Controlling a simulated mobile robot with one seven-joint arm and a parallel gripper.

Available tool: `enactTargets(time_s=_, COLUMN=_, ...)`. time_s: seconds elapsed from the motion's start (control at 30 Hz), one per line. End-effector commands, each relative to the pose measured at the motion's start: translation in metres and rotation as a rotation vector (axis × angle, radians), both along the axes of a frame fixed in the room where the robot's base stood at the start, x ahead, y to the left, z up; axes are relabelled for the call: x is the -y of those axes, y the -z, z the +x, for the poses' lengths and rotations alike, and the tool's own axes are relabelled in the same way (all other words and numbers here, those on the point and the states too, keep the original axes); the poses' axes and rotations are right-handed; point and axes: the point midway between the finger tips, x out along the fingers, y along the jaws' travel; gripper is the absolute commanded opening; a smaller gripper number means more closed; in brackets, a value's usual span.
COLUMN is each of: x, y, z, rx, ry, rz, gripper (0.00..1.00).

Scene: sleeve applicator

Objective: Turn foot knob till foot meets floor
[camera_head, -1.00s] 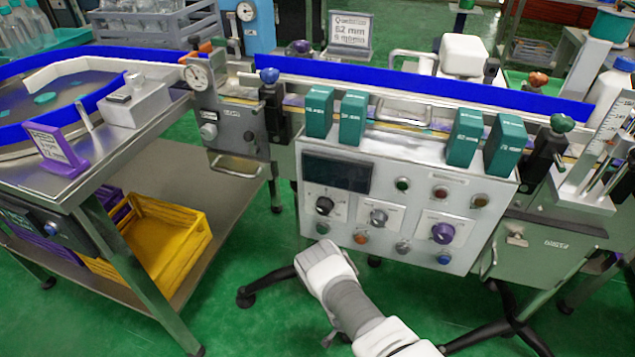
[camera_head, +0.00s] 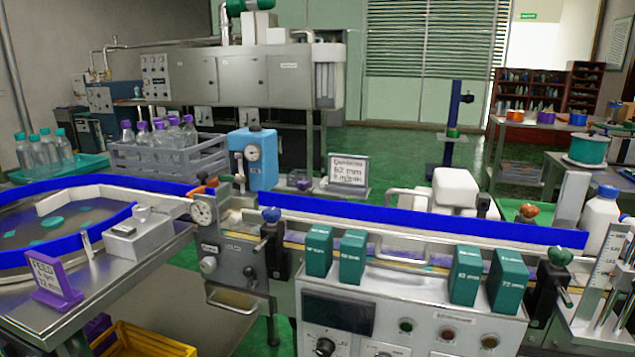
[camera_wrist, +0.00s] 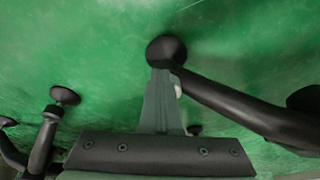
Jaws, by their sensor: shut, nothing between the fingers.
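In the wrist view my gripper (camera_wrist: 163,75) points away over the green floor, its narrow fingers shut together with nothing between them. A round black foot or knob (camera_wrist: 166,48) is right at the fingertips, at the end of a black leg (camera_wrist: 235,103) that runs off to the right. I cannot tell whether the fingertips touch it. A second black foot (camera_wrist: 64,96) on a short post is at the left. A smaller dark round end (camera_wrist: 194,130) shows behind the fingers. I cannot tell whether any foot meets the floor. The head view shows neither my gripper nor any foot knob clearly.
In the head view the control panel (camera_head: 400,310) sits below the conveyor with its blue rail (camera_head: 420,222). Green blocks (camera_head: 352,258) stand along the front. A steel feed table (camera_head: 140,262) is at the left, with a yellow crate (camera_head: 140,340) below.

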Motion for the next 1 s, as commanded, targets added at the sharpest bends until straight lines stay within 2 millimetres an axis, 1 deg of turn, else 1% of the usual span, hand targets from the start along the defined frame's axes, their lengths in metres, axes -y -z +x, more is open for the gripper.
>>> enactTargets(time_s=0.17, x=0.000, y=0.000, z=0.002, rx=0.004, ry=0.000, rz=-0.002, gripper=0.00)
enactTargets(time_s=0.63, x=-0.011, y=0.000, z=0.010, rx=0.005, ry=-0.002, rz=-0.001, gripper=0.00)
enactTargets(time_s=1.0, x=-0.016, y=0.000, z=0.018, rx=0.003, ry=0.000, rz=-0.001, gripper=0.00)
